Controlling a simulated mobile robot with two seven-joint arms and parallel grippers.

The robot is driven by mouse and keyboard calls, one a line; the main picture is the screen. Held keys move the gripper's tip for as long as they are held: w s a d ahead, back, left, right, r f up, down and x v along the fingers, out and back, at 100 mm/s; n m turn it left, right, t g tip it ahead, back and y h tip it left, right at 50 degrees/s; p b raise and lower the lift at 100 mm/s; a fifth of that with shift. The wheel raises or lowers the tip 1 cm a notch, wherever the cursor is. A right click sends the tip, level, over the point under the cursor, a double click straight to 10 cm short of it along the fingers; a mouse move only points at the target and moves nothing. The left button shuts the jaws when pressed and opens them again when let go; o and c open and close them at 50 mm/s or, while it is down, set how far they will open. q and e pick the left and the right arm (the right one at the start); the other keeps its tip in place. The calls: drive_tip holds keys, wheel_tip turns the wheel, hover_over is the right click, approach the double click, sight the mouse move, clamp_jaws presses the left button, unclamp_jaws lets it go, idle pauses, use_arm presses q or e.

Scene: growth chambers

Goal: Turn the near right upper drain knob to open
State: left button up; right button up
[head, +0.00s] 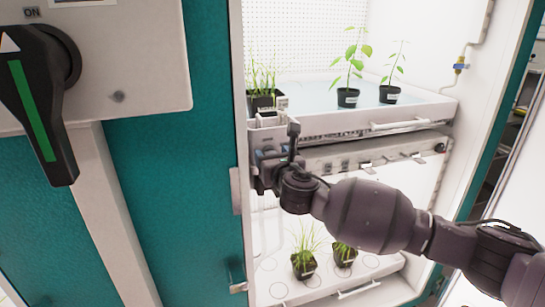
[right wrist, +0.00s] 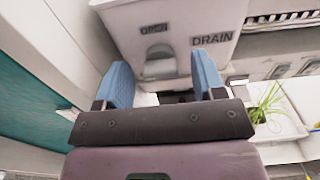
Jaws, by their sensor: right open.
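The drain knob (right wrist: 158,58) is a small grey knob on the front of a white box (right wrist: 205,20) marked OPEN and DRAIN, in the right wrist view. OPEN stands above the knob, and DRAIN is to its right. My right gripper (right wrist: 163,80) is open, with one blue fingertip on each side of the knob in that picture. I cannot tell whether either finger touches it. In the head view my right gripper (head: 272,158) is at the left front corner of the upper tray (head: 345,123) and hides the knob. My left gripper is not in view.
Potted plants (head: 347,97) stand on the upper tray. A lower tray (head: 315,291) carries grassy pots (head: 303,265). The teal chamber frame (head: 215,150) is close on the left of my gripper. A large black switch handle (head: 38,110) with a green stripe is at the far left.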

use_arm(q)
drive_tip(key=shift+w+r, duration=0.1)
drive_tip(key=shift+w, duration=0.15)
use_arm(e)
drive_tip(key=c, duration=0.9)
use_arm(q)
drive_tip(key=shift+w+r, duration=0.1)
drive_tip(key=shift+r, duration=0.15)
use_arm(e)
drive_tip(key=shift+m, duration=0.3)
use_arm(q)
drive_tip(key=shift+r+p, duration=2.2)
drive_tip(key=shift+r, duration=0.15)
use_arm(e)
drive_tip(key=shift+w+d+f+m, duration=0.1)
drive_tip(key=shift+m, duration=4.2)
drive_tip(key=shift+d+f+m, duration=0.1)
drive_tip(key=shift+m, duration=4.2)
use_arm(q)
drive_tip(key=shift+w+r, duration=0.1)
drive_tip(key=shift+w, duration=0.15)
